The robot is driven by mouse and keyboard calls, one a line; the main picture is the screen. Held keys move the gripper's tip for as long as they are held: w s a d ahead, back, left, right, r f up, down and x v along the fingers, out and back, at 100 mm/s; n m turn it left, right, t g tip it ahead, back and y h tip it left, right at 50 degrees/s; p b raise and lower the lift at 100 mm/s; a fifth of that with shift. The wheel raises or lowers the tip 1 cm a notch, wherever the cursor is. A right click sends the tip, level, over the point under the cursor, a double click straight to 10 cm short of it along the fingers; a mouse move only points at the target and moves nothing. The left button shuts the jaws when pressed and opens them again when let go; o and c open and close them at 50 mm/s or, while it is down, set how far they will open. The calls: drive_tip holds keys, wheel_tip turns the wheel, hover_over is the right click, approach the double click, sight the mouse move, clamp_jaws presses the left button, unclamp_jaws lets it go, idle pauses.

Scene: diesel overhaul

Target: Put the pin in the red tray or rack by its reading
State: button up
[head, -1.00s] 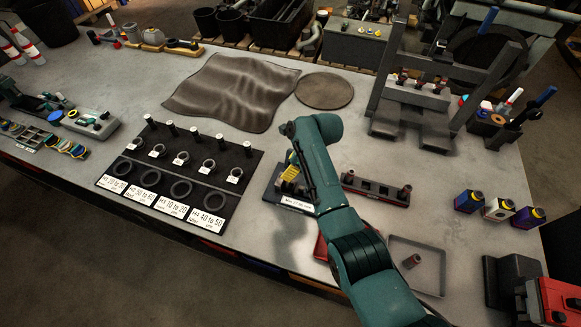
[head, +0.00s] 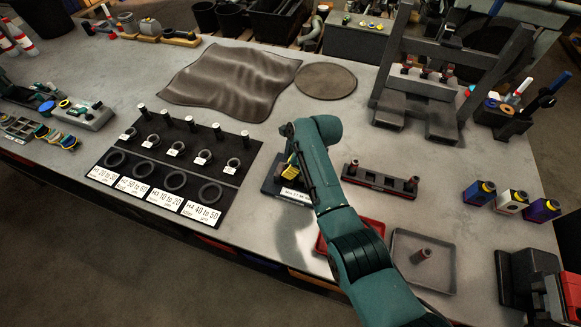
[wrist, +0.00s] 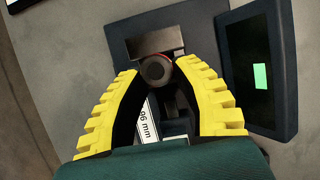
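My gripper (wrist: 157,70) has its yellow fingertips closed in on the round end of a pin (wrist: 156,69), with a red band behind it. The pin is at the grey block of a dark gauge (wrist: 128,28). The gauge's label ends in "96 mm"; the rest is hidden. In the head view, the gauge label (head: 296,197) is too small to read surely. The red tray (head: 322,246) is partly hidden by my arm. A dark rack with red edging (head: 381,182) holds a pin at each end. The grey tray (head: 398,270) holds another pin (head: 421,256).
A dark board (head: 152,206) at left carries rings, upright pins and labels with ranges. A dark screen (wrist: 283,75) with a green patch stands beside the gauge. Small bottles (head: 511,202) stand at right. A press frame (head: 440,75) stands behind.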

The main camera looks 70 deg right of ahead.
clamp_jaws()
drive_tip(key=shift+w+r+p, duration=0.1)
drive_tip(key=shift+r+p, duration=2.75)
drive_tip(key=shift+p, duration=0.05)
drive_tip(key=shift+f, duration=0.1)
